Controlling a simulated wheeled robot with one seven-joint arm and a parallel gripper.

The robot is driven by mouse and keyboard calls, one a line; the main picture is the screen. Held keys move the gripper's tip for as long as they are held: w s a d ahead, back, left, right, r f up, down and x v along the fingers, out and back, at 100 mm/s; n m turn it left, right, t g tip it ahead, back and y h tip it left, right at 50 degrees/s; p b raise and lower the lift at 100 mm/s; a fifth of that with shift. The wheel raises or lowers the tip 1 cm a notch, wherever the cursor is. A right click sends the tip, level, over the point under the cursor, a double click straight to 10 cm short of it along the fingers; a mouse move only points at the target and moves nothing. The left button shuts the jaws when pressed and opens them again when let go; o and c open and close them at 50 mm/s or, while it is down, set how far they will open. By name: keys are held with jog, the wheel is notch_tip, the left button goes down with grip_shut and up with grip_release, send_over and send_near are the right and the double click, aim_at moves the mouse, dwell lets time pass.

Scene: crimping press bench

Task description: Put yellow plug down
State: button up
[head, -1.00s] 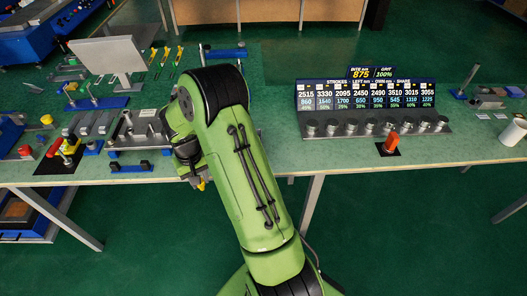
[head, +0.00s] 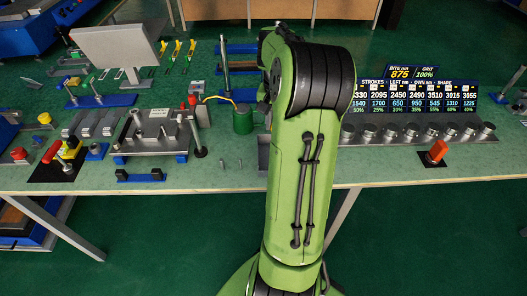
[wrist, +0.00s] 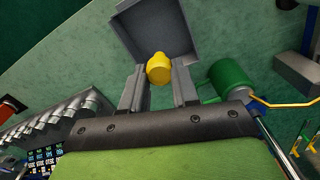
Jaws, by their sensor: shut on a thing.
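The yellow plug (wrist: 158,68) is between the two grey fingers of my gripper (wrist: 159,80) in the wrist view. My gripper is shut on it. Just beyond the plug in the wrist view is a grey open-topped bin (wrist: 160,25) with raised walls. The plug appears over the near side of the bin; I cannot tell its height or whether it touches. In the head view my arm hides the gripper and the plug. Only a left part of the grey bin (head: 263,152) shows there beside my arm.
A green cylinder (head: 242,119) with a yellow wire stands left of the bin, also in the wrist view (wrist: 228,76). A metal press plate (head: 155,135) and upright rods stand left.

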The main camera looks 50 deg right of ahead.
jog(key=f+b, duration=0.2)
jog(key=f, duration=0.3)
jog(key=f+b, duration=0.1)
jog(key=f, duration=0.3)
jog(key=shift+s+f+b, duration=0.2)
jog(key=shift+f+b, duration=0.15)
jog(key=shift+b, duration=0.05)
jog(key=shift+r, duration=0.15)
jog(key=o, duration=1)
